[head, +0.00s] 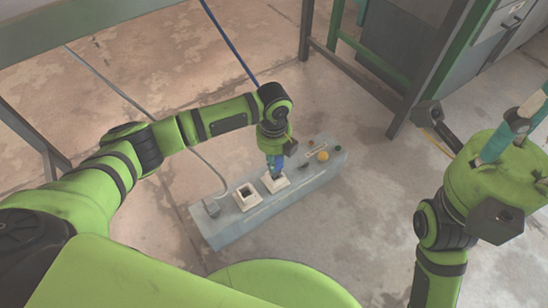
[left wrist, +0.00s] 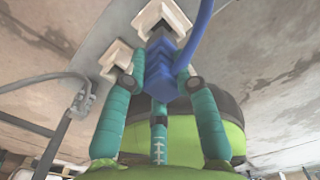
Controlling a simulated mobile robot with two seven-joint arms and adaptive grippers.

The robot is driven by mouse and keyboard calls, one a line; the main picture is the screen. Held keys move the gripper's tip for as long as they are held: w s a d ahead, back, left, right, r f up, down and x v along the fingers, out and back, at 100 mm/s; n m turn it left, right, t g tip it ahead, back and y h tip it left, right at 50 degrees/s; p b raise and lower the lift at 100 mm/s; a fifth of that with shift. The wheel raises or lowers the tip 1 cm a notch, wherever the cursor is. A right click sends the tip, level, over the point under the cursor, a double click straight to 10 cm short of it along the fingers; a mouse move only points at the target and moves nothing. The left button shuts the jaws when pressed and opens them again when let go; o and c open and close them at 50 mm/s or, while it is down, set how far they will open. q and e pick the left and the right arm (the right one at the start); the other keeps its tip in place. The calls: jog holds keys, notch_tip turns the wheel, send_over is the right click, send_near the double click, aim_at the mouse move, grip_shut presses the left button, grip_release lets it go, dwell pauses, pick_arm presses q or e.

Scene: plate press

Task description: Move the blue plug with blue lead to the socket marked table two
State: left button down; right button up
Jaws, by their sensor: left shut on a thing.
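My left gripper (head: 274,160) points down over the grey socket box and is shut on the blue plug (left wrist: 168,68), with one teal finger on each side. The blue lead (left wrist: 205,32) curves up from the plug. The plug is at the right-hand white socket (head: 276,183), which shows behind it in the left wrist view (left wrist: 162,15); I cannot tell whether it is seated. A second white socket (head: 247,197) to the left is empty. No socket marking is readable. My right gripper (head: 512,126) is at the right edge, away from the box; its jaw opening is unclear.
A grey plug (head: 211,207) with a grey lead is at the box's left end. The socket box (head: 225,228) also carries a label (head: 316,152), a yellow button (head: 322,156) and a green button (head: 338,148). Dark frame legs (head: 410,90) stand behind right.

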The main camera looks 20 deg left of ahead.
dwell(0.6)
pick_arm(q)
jog(key=shift+p, duration=0.5)
dwell(0.3)
jog(key=shift+p, duration=0.45)
dwell(0.5)
jog(key=shift+p, duration=0.45)
jog(key=shift+f+b, duration=1.15)
jog(key=shift+f, duration=0.9)
jog(key=c, duration=0.9)
grip_release()
